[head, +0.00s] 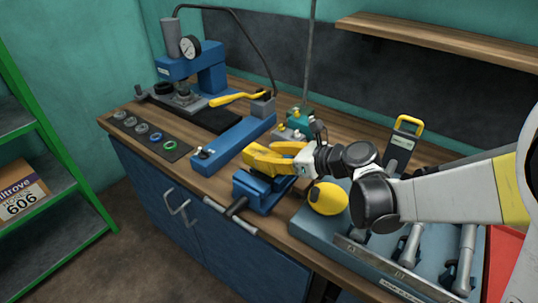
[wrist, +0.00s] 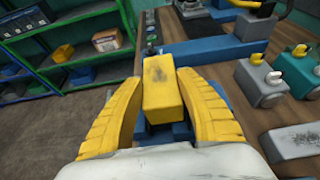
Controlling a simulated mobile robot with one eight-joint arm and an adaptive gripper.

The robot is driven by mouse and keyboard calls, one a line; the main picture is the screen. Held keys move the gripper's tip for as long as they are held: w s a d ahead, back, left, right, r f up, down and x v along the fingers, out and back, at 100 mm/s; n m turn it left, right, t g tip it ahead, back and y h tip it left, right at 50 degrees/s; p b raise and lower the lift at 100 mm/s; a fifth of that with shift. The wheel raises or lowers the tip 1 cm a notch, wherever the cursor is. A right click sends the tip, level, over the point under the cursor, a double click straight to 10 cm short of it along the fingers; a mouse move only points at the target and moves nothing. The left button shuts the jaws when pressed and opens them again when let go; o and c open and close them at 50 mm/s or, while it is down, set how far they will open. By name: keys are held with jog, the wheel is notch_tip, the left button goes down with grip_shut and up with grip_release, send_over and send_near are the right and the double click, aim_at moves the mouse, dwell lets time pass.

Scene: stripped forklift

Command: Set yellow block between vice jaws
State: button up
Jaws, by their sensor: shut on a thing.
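The yellow block (wrist: 163,92), scuffed on top, is held between the two yellow fingers of my gripper (wrist: 165,100) in the wrist view. The blue vice (head: 258,194) stands at the bench's front edge in the head view, its handle bar toward the front. My gripper (head: 272,158) is shut on the block just above the vice. In the wrist view, blue vice parts (wrist: 180,131) show below and beside the block. The fingers and block hide most of the jaws, so I cannot tell whether the block is between them.
A blue press with a gauge (head: 192,68) stands at the back left. A long blue tool with a yellow handle (head: 235,140) lies behind the vice.

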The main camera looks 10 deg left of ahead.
jog(key=shift+f, duration=0.15)
jog(key=shift+f+b, duration=0.3)
jog(key=shift+b, duration=0.15)
jog(key=shift+f, duration=0.15)
dwell(0.4)
jog(key=shift+f+b, duration=0.65)
jog(key=shift+b, duration=0.05)
jog(key=shift+f, duration=0.2)
jog(key=shift+f+b, duration=0.55)
jog(key=shift+b, duration=0.1)
jog(key=shift+s+f, duration=0.1)
jog(key=shift+s, duration=0.05)
jog(key=o, duration=2)
jog(key=shift+s+d+f, duration=0.1)
